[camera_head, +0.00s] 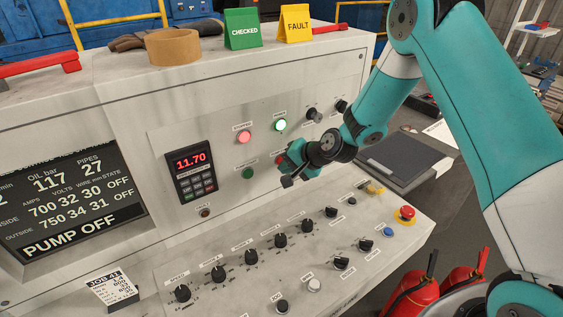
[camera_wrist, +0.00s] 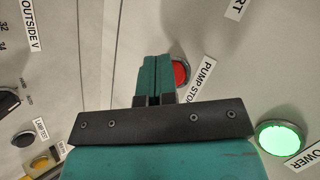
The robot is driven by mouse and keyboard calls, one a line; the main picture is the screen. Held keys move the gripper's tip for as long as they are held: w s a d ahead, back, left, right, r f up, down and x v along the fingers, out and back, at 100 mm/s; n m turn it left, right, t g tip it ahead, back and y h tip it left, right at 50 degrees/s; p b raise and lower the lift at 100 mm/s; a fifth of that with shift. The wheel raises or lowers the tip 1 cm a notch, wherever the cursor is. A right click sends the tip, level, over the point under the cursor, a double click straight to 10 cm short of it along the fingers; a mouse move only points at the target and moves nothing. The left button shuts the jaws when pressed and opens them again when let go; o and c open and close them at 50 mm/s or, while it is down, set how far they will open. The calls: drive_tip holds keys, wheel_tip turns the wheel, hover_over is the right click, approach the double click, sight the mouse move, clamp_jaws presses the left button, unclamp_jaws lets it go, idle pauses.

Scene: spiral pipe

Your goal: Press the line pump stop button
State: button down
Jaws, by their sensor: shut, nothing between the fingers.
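The pump stop button is red and round, on the upright panel face. In the wrist view it (camera_wrist: 181,73) shows just right of my fingertips, partly hidden by them, with its "PUMP STOP" label (camera_wrist: 197,82) beside it. In the head view a small red button (camera_head: 278,160) shows at the edge of my gripper (camera_head: 287,180). My gripper is shut and empty, its fingers (camera_wrist: 154,62) close together in front of the panel. I cannot tell whether they touch the button. The screen (camera_head: 70,205) reads "PUMP OFF".
A green button (camera_head: 248,173) sits left of my gripper. A lit green power lamp (camera_head: 280,125) and a lit pink lamp (camera_head: 244,137) are above. A keypad display (camera_head: 190,172) reads 11.70. Several black knobs and a red mushroom button (camera_head: 407,213) stand on the lower sloped desk.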

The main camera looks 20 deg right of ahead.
drive_tip(key=shift+s+d, duration=0.2)
drive_tip(key=shift+s, duration=0.55)
drive_tip(key=shift+s, duration=0.1)
drive_tip(key=s, duration=0.1)
drive_tip(key=s+d, duration=0.1)
drive_tip(key=s, duration=0.1)
drive_tip(key=s+b, duration=0.1)
drive_tip(key=shift+s+d, duration=0.3)
idle(0.5)
drive_tip(key=s+a+r+n+g+b, duration=0.1)
drive_tip(key=s+a+r+n+g, duration=0.2)
drive_tip(key=s+r, duration=0.35)
drive_tip(key=s+a+r+n+g, duration=0.2)
drive_tip(key=s+a+r+n, duration=0.25)
drive_tip(key=s+r, duration=0.2)
drive_tip(key=s+d+r+n+g+h, duration=0.1)
drive_tip(key=s+r+n, duration=0.2)
drive_tip(key=s, duration=0.5)
drive_tip(key=s+d+r+n+g+h, duration=0.1)
drive_tip(key=s+r+n, duration=0.2)
drive_tip(key=s, duration=0.4)
drive_tip(key=shift+s+d+n+b, duration=0.25)
drive_tip(key=shift+s+n+b, duration=0.15)
drive_tip(key=shift+n, duration=0.15)
